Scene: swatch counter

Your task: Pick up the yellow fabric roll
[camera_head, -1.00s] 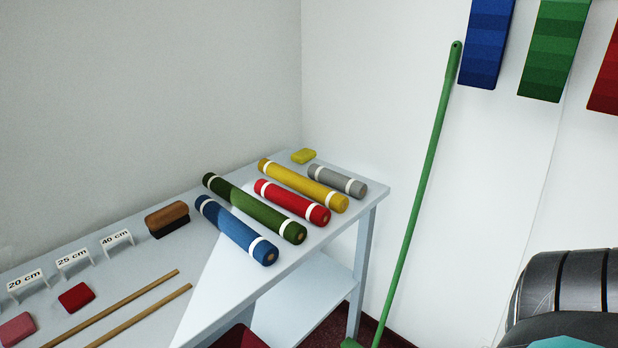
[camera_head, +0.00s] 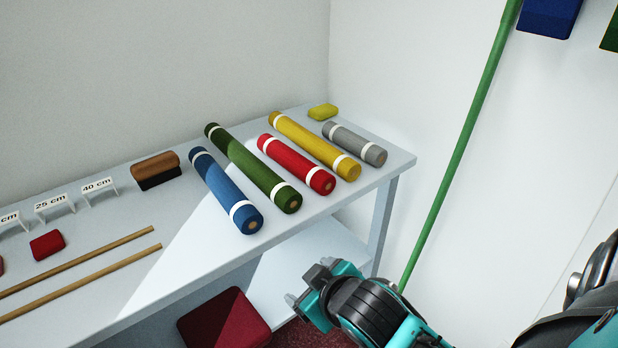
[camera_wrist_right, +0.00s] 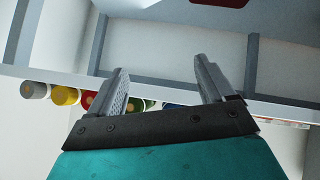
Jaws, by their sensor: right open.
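The yellow fabric roll (camera_head: 313,146) lies on the counter between the red roll (camera_head: 296,165) and the grey roll (camera_head: 354,143). It has white bands near its ends. Its end also shows in the right wrist view (camera_wrist_right: 66,96), at the left beyond the counter edge. My right gripper (camera_head: 306,284) is in front of the counter, below and short of the rolls. Its jaws are open and empty, with the two fingers (camera_wrist_right: 158,80) apart in the wrist view. My left gripper is not in view.
A green roll (camera_head: 253,167) and a blue roll (camera_head: 226,191) lie left of the red one. A yellow block (camera_head: 323,112) sits behind. The counter's front edge (camera_head: 290,230) lies between my right gripper and the rolls. A green pole (camera_head: 460,150) leans at the right.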

